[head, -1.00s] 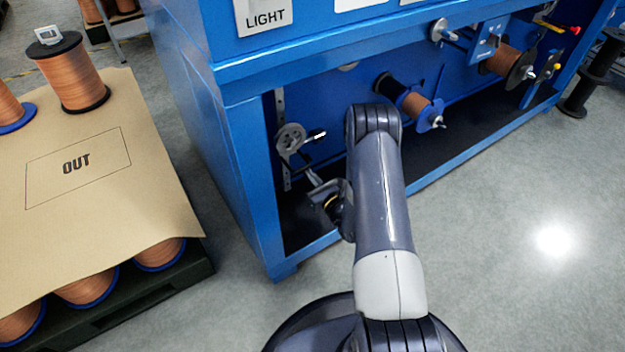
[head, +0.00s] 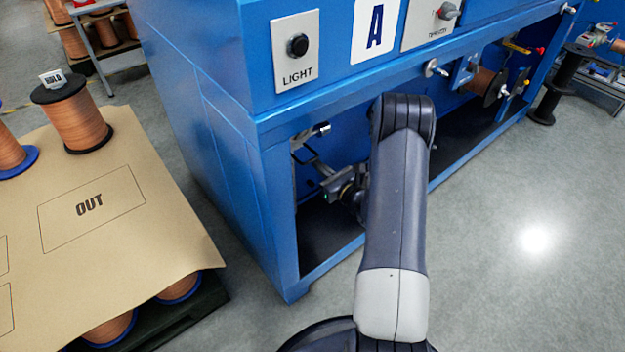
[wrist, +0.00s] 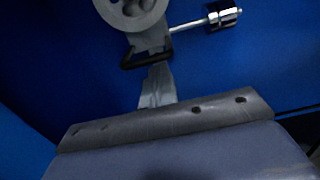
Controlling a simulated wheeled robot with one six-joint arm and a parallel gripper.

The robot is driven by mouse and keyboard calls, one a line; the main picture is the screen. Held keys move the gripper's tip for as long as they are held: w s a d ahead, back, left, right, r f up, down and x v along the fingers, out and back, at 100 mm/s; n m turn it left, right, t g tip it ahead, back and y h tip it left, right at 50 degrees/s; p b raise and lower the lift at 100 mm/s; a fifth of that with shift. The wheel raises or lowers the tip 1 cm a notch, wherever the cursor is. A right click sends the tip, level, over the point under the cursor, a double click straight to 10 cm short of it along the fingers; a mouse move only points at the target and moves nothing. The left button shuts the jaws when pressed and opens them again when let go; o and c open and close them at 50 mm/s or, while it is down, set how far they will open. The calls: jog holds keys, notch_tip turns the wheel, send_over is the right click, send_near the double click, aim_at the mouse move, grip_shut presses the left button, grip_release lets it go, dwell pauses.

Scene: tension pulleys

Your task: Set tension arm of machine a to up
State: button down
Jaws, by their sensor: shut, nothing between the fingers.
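Machine A is the blue cabinet, with the letter A on its panel (head: 375,28). Its tension arm shows in the wrist view as a grey pulley wheel (wrist: 130,8) with a rod ending in a shiny cylinder (wrist: 222,18). In the head view only the rod end (head: 320,129) shows, high in the left opening under the blue beam; the wheel is hidden there. My gripper (head: 314,162) is inside this opening, just below the arm. In the wrist view my shut, empty fingers (wrist: 148,62) reach the wheel's underside; whether they touch cannot be told.
The blue corner post (head: 280,215) stands left of my gripper, and the beam (head: 345,98) runs above. A LIGHT button (head: 298,46) and a tension knob (head: 449,11) are on the panel. A pallet with a brown OUT sheet (head: 150,225) stands left.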

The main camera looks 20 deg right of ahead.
notch_tip(320, 180, up, 4)
jog(key=shift+r+p, duration=0.15)
jog(key=shift+p, duration=0.45)
jog(key=shift+d+f, duration=0.1)
jog(key=shift+f, duration=0.1)
jog(key=s+d+f+b, duration=0.2)
jog(key=s+d+f, duration=0.1)
jog(key=s, duration=0.7)
jog(key=shift+s+d+f, duration=0.15)
jog(key=shift+f, duration=0.25)
